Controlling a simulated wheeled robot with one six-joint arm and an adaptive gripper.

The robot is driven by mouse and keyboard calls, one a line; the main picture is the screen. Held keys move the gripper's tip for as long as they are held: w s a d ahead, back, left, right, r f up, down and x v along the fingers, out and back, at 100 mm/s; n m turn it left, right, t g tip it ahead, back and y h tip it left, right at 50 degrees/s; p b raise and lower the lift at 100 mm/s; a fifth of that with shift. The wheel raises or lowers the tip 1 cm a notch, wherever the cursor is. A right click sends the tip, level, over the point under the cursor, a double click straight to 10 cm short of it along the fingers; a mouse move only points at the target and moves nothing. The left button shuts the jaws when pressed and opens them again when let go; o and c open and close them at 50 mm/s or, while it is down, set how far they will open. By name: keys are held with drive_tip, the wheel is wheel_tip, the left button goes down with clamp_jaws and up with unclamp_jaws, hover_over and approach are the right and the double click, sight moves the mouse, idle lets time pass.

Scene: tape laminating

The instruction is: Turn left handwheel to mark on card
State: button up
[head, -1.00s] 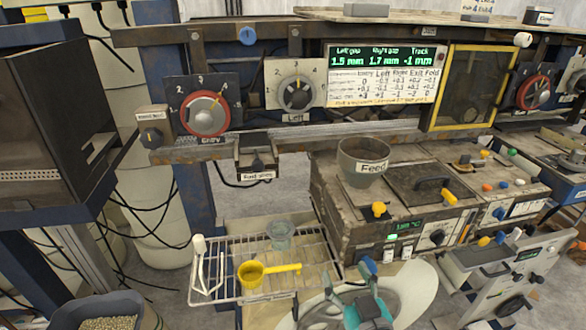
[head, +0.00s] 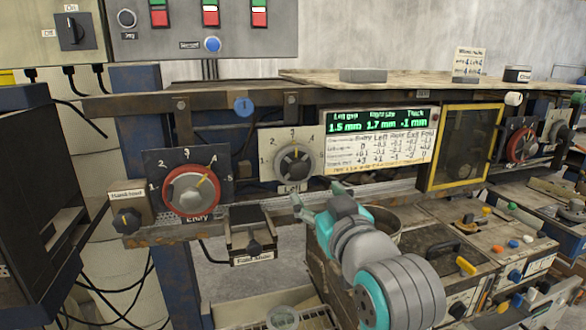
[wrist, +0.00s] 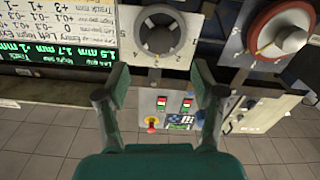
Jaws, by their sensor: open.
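The left handwheel (head: 293,165) is a grey wheel on a pale numbered plate labelled "Left". Its mark points up, near the 3. The card (head: 378,150) hangs to its right, with small rows hard to read, under a display reading left gap 1.5 mm, right gap 1.7 mm, track -1 mm. My gripper (head: 308,211) is open and empty, just below the handwheel's plate and apart from the wheel. In the wrist view the handwheel (wrist: 162,38) lies beyond the spread fingers (wrist: 160,82), with the card (wrist: 62,25) at the left.
The red Entry handwheel (head: 191,190) sits to the left. A small "Handhead" knob box (head: 127,218) and a black box (head: 251,235) hang along the rail. A yellow-framed window (head: 464,147) is to the right. The Feed pot (head: 385,222) stands partly behind my arm.

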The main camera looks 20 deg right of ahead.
sight(300, 172)
drive_tip(key=w, duration=1.1)
drive_tip(key=shift+r, duration=0.3)
drive_tip(key=c, duration=1.1)
